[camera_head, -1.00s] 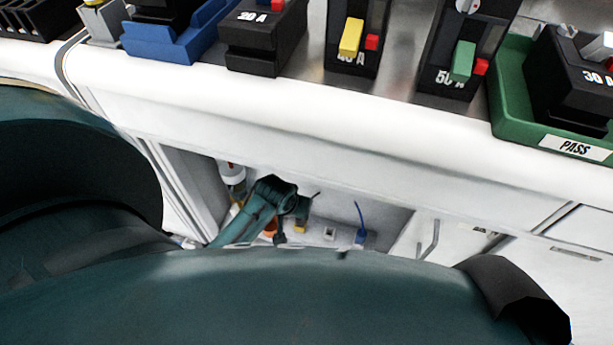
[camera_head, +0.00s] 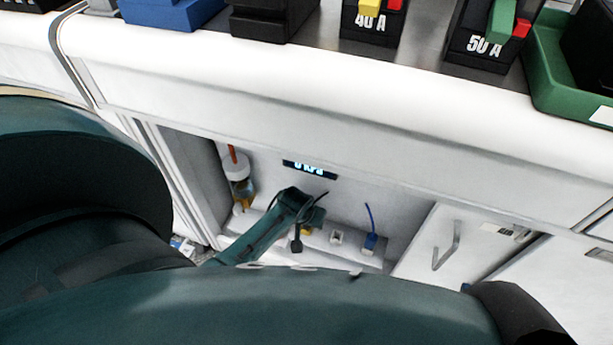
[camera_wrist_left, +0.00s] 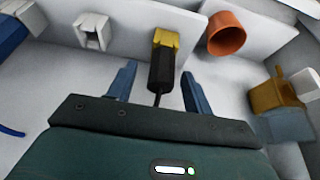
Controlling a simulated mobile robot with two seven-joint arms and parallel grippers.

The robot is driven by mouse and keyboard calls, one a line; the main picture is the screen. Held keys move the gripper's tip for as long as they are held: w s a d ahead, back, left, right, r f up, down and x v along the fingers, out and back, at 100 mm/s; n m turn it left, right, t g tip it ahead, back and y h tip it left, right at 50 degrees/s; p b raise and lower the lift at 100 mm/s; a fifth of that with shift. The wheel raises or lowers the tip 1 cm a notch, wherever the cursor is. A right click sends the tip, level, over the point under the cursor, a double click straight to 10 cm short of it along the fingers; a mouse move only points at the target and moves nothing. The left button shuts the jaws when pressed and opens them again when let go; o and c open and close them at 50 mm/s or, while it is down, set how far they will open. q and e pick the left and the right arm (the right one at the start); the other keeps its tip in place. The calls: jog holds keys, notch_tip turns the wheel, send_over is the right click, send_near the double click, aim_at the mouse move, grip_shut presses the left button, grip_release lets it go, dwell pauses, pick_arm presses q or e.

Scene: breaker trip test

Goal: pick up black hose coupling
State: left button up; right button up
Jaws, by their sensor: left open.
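The black hose coupling (camera_wrist_left: 162,72) shows in the left wrist view as a dark body with a yellow part at its far end and a thin black cable running from its near end. My left gripper (camera_wrist_left: 158,80) is open, with one blue-grey finger on either side of the coupling and visible gaps to both. In the head view my left arm (camera_head: 265,235) reaches into a low white cabinet bay, and its end hides most of the coupling. A yellow patch (camera_head: 308,230) shows beside it. My right gripper is not in view.
A white holder (camera_wrist_left: 92,30) and a blue plug (camera_head: 370,243) with a cable stand to one side. An orange cup (camera_wrist_left: 226,36) and a yellow-brown piece (camera_wrist_left: 272,95) are on the other side. The white counter edge (camera_head: 330,115) overhangs the bay; a cabinet door (camera_head: 440,245) is at right.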

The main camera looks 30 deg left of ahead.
pick_arm(q)
grip_shut()
dwell(0.5)
jog(key=shift+r, duration=0.1)
